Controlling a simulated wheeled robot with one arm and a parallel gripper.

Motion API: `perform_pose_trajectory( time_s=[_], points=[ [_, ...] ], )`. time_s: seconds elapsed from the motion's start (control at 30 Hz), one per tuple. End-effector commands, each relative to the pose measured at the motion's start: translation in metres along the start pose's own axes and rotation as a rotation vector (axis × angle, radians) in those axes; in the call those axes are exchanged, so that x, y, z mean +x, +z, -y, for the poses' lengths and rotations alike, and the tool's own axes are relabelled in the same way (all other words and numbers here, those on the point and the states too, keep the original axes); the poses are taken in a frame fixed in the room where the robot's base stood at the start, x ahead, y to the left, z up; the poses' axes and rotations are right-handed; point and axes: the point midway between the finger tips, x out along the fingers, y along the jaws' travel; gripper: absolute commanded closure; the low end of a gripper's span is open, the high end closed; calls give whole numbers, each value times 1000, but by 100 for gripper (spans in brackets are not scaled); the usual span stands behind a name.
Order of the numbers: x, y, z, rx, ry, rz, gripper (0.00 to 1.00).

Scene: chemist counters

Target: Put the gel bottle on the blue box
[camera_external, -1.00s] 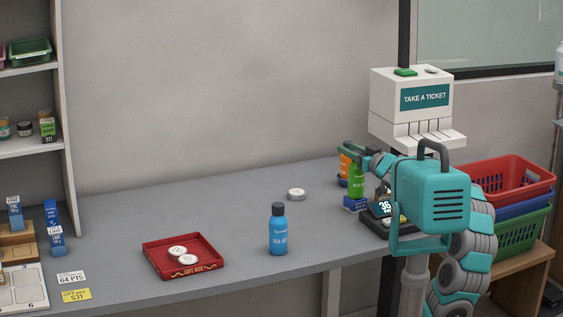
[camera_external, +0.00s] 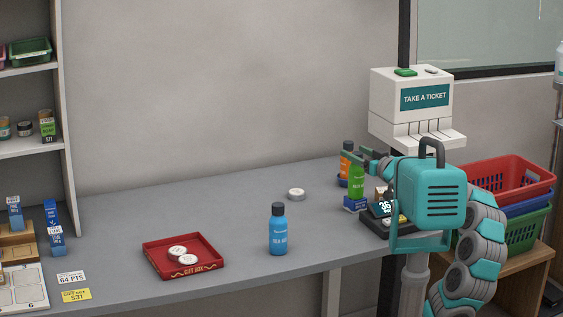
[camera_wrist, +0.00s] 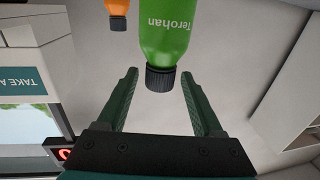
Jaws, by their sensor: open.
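A green bottle (camera_external: 356,177), whose label I cannot fully read, appears to stand upright on a small blue box (camera_external: 355,203) near the counter's right end. In the wrist view the green bottle (camera_wrist: 167,30) shows with its dark cap between and just ahead of my gripper's fingertips. My gripper (camera_wrist: 160,82) is open, with a gap on both sides of the cap. In the external view my gripper (camera_external: 370,156) is at the height of the cap. The blue box is not seen in the wrist view. A blue bottle (camera_external: 278,232) stands alone at the counter's front.
An orange bottle (camera_external: 345,163) stands close behind the green one. A lit display device (camera_external: 385,210) sits just right of the blue box. The white ticket machine (camera_external: 414,107) is above. A red tray (camera_external: 158,262) holds white discs. The counter's middle is mostly clear.

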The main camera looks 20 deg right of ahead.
Motion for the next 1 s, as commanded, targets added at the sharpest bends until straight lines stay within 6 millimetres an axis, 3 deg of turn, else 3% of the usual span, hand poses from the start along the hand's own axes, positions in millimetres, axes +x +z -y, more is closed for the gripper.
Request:
perform_pose_trajectory(
  time_s=[0.2,0.5,1.0],
  points=[
    [-34,-3,-2,2,4,-3,32],
    [-64,-2,0,1,0,-3,32],
    [-88,0,-1,-1,2,2,32]
  ],
)
